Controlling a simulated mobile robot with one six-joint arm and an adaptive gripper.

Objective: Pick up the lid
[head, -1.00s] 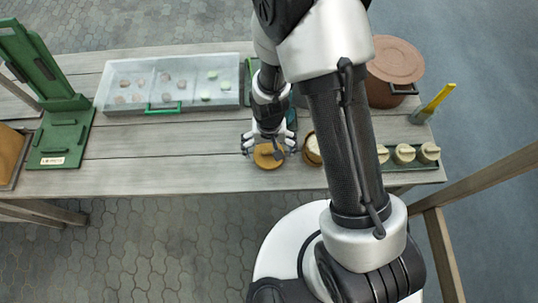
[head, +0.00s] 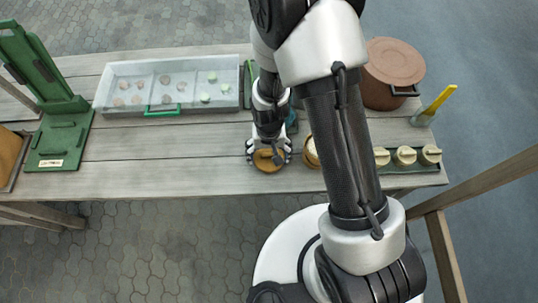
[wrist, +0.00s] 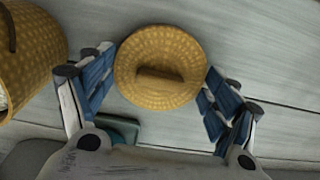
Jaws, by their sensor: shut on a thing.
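The lid (wrist: 160,50) is a round, tan woven disc with a bar handle across its top. In the wrist view it lies between my two blue-padded fingers, one at each side of its rim. In the head view the lid (head: 269,165) is near the front edge of the table, partly covered by my gripper (head: 269,154). My gripper (wrist: 155,85) is shut on the lid's rim. Whether the lid is clear of the tabletop cannot be told. A woven pot (wrist: 30,50) stands beside it, and its edge shows in the head view (head: 311,153).
A clear tray with a green handle (head: 162,113) holds several small pieces at the back. A green stand (head: 58,150) is on the left. A brown lidded pot (head: 393,62) and a rack of several cream jars (head: 405,156) are on the right.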

